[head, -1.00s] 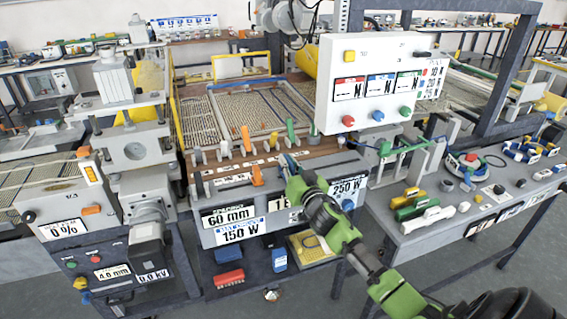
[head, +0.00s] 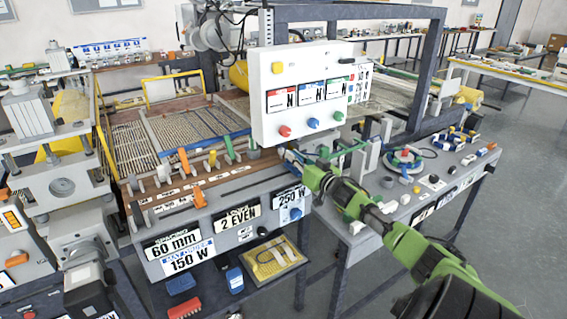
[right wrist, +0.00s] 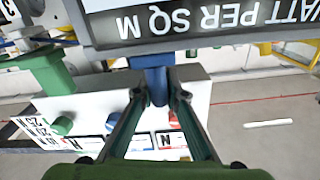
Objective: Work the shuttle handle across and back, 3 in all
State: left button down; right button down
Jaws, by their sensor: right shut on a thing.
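The blue shuttle handle (head: 289,155) is at the right end of the machine's front rail in the head view, above the "250 W" label. My right gripper (head: 296,163) reaches it from the lower right and is shut on it. In the right wrist view the two dark fingers (right wrist: 160,95) close on both sides of the blue handle (right wrist: 156,80), which joins a grey part under the "WATT PER SQ M" sign. The fingers hide part of the handle. My left gripper is in neither view.
A white control box (head: 308,98) with coloured buttons stands just above my right gripper. Orange levers (head: 198,197) and a green lever (head: 229,148) stand along the machine front to the left. A side bench (head: 425,190) with small parts lies to the right.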

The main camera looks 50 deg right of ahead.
jog(key=shift+d+r, duration=0.2)
jog(key=shift+d, duration=0.1)
jog(key=c, duration=2)
grip_release()
jog(key=shift+s, duration=0.1)
jog(key=shift+c, duration=0.2)
jog(key=shift+d+f, duration=0.15)
jog(key=shift+f, duration=0.05)
jog(key=shift+s+a, duration=0.1)
jog(key=shift+a, duration=0.1)
jog(key=shift+s+a+f, duration=0.15)
jog(key=shift+s+a, duration=0.05)
jog(key=shift+s, duration=0.4)
jog(key=v, duration=1)
jog(key=shift+s, duration=0.25)
